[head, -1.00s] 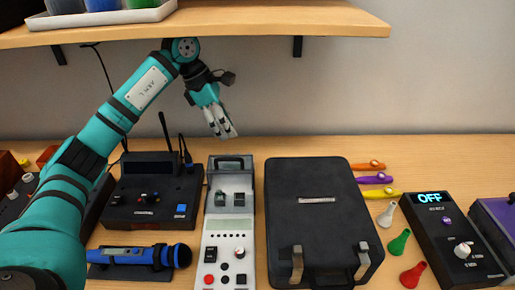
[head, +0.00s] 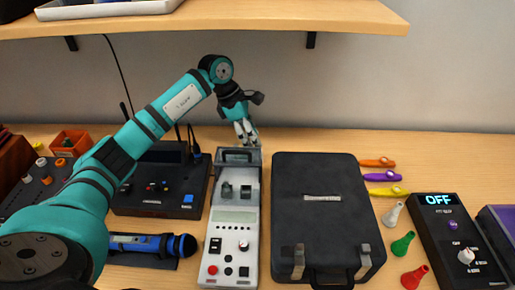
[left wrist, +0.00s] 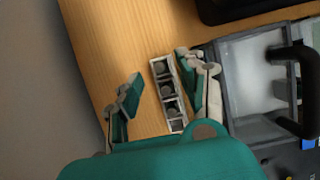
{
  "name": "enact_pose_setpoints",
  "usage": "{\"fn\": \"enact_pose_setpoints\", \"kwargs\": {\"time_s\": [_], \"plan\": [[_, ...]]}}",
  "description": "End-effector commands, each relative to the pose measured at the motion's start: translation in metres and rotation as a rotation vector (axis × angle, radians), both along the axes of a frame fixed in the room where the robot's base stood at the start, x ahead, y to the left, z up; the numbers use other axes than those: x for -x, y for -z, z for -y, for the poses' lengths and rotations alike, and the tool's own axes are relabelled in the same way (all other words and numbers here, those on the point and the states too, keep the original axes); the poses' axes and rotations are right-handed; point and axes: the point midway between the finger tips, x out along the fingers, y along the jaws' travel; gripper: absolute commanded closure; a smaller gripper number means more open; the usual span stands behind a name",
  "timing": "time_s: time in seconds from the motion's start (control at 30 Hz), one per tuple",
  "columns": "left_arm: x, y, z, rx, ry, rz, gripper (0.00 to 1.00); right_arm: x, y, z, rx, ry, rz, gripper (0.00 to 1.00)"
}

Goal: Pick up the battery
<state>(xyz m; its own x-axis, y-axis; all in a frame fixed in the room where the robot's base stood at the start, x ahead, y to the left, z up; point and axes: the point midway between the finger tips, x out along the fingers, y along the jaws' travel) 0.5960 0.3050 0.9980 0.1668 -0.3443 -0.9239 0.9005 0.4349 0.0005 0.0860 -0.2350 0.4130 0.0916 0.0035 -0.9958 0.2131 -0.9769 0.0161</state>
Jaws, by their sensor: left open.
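My left gripper (head: 246,133) is open above the table, just behind the grey instrument (head: 231,225). In the left wrist view its fingers (left wrist: 166,88) stand on either side of a narrow pale holder or block with several dark round cells (left wrist: 168,94). This looks like the battery. It lies on the wood near the instrument's clear-sided end, closer to the right finger. I cannot tell whether a finger touches it. The head view does not show it. My right gripper is not in view.
A black case (head: 322,215) lies right of the instrument. A dark radio-like box (head: 160,185) and a blue microphone (head: 150,245) lie left. A shelf (head: 250,18) overhangs the back. Whistles, nozzles and a dark box showing OFF (head: 455,240) are on the right.

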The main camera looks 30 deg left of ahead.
Motion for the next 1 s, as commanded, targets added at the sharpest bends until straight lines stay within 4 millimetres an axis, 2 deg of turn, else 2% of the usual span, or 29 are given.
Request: {"fn": "enact_pose_setpoints", "kwargs": {"time_s": [0.03, 0.2, 0.5, 0.8, 1.0], "plan": [[-0.001, 0.006, 0.003, 0.002, 0.000, -0.006, 0.60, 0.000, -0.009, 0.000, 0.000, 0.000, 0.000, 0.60], [-0.005, 0.026, 0.009, 0.001, 0.000, -0.003, 0.60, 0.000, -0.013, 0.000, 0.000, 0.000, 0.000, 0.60], [-0.006, 0.031, 0.010, 0.000, 0.000, 0.000, 0.61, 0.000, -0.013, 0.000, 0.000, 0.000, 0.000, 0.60], [-0.006, 0.031, 0.010, 0.000, 0.000, 0.000, 1.00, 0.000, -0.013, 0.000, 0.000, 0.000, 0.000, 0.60], [-0.006, 0.031, 0.010, 0.000, 0.000, 0.000, 1.00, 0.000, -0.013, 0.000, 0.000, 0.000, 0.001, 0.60]]}}
